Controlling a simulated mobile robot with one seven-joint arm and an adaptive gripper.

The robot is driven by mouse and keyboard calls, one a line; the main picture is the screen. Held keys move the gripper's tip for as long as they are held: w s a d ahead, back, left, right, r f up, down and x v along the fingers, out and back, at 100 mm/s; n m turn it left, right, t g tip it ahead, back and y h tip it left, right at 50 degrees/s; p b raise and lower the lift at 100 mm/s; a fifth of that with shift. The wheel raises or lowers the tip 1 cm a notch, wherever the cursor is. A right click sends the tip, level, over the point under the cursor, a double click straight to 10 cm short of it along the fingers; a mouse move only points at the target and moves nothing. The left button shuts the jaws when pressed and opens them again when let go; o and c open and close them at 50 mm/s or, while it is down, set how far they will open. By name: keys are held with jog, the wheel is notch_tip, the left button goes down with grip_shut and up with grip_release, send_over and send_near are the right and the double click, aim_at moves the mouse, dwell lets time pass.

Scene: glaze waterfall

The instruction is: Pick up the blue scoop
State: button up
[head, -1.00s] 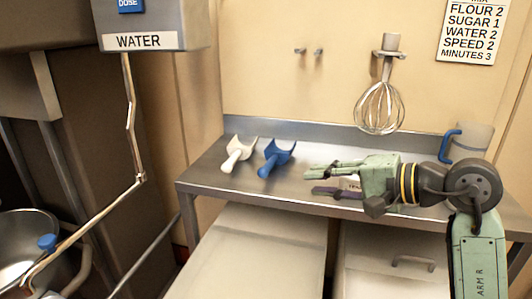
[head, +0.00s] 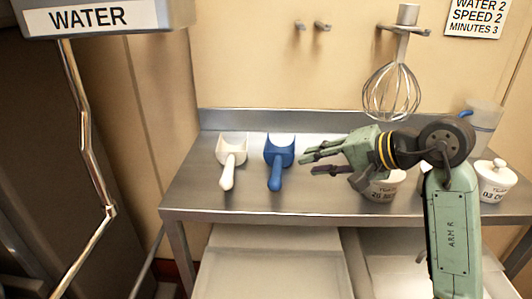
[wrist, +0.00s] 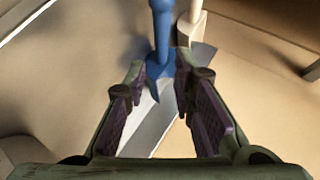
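The blue scoop (head: 278,158) lies on the steel table, its bowl toward the wall and its handle toward the front edge. In the wrist view the blue scoop (wrist: 160,45) shows beyond my fingertips, its handle pointing up the picture. My gripper (head: 310,163) is open and empty, just right of the blue scoop in the head view, apparently not touching it. In the wrist view my gripper (wrist: 158,68) has its two dark-padded fingers spread, with the scoop's bowl end showing in the gap between their tips.
A white scoop (head: 231,155) lies left of the blue one on the steel table (head: 200,200). White lettered pots (head: 494,183) and a clear jug (head: 482,120) stand at the right. A whisk (head: 392,90) hangs on the wall. Bins stand below.

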aim_at(281, 168)
jog(key=p+x, duration=0.1)
jog(key=x, duration=0.4)
jog(key=shift+p, duration=0.3)
jog(key=p+x, duration=0.1)
jog(key=x, duration=0.1)
jog(key=p+x, duration=0.2)
jog(key=x, duration=0.1)
jog(key=shift+s+a+r, duration=0.15)
jog(key=shift+a, duration=0.1)
jog(key=shift+a+f, duration=0.2)
jog(key=shift+f, duration=0.1)
jog(key=shift+c, duration=0.3)
grip_shut()
